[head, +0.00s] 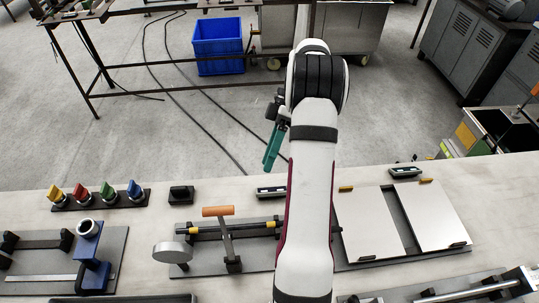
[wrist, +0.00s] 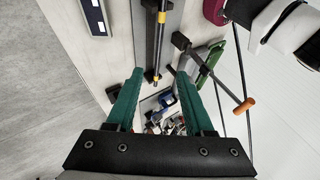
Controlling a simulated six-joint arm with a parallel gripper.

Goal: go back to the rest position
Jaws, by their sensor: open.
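My gripper (head: 273,146) shows in the head view with green fingers pointing down, beyond the far edge of the bench. My white arm reaches across the middle of the bench and hides part of it. In the wrist view, the fingers of my gripper (wrist: 160,74) are apart, with nothing held between them. A rod (head: 257,227) with yellow bands lies along a grey plate on the bench. An orange-handled lever (head: 217,211) stands at this plate and also shows in the wrist view (wrist: 244,106).
The bench (head: 150,222) carries several coloured knobs (head: 107,190) at left, a blue fixture (head: 91,250), and two pale panels (head: 432,213) at right. A blue crate (head: 218,46) stands on the floor beyond. The air around my gripper looks clear.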

